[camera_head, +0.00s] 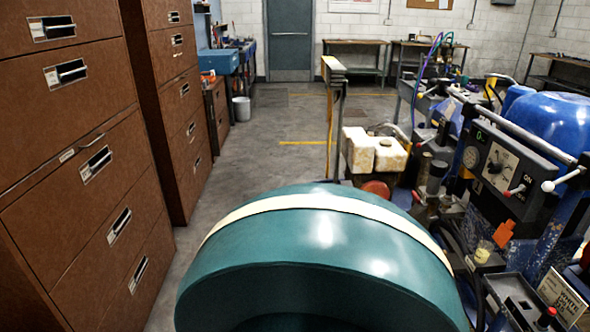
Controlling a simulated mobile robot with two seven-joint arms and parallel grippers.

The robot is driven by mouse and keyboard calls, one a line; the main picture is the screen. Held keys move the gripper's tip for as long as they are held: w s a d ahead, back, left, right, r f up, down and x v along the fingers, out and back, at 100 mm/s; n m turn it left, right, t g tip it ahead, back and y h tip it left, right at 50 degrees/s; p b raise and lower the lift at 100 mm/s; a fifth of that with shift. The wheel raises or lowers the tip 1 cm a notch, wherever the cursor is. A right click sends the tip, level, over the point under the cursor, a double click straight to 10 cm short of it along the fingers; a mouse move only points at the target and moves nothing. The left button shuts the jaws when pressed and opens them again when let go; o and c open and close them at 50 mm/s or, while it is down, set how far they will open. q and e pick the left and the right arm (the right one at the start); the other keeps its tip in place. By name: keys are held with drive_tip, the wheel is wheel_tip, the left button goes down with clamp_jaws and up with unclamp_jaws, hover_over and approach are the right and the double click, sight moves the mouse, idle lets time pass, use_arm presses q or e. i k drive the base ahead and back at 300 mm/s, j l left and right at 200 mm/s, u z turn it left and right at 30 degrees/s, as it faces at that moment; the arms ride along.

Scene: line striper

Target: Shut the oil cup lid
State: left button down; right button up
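The line striper (497,172) fills the right side, with a dark control panel, a dial and red-tipped levers. A small cup with a yellowish content (484,251) sits low on the machine, below the panel. It may be the oil cup, but it is too small to be sure. I cannot make out a lid on it or tell whether one is open or shut. An orange-red piece (504,231) shows just above and to the right of this cup. Neither of my grippers is in view.
Brown drawer cabinets (75,150) line the left. A blue tank (552,128) sits on the machine at right. Pale yellowed blocks (375,152) stand left of the panel. Workbenches (356,60) and a grey door (290,40) are at the back. Open floor (255,135) runs between.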

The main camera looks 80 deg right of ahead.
sight(503, 235)
drive_tip(key=z, duration=4)
drive_tip(key=i+j+z, duration=0.1)
drive_tip(key=j, duration=0.9)
drive_tip(key=i+j+z, duration=0.15)
drive_tip(key=j, duration=0.4)
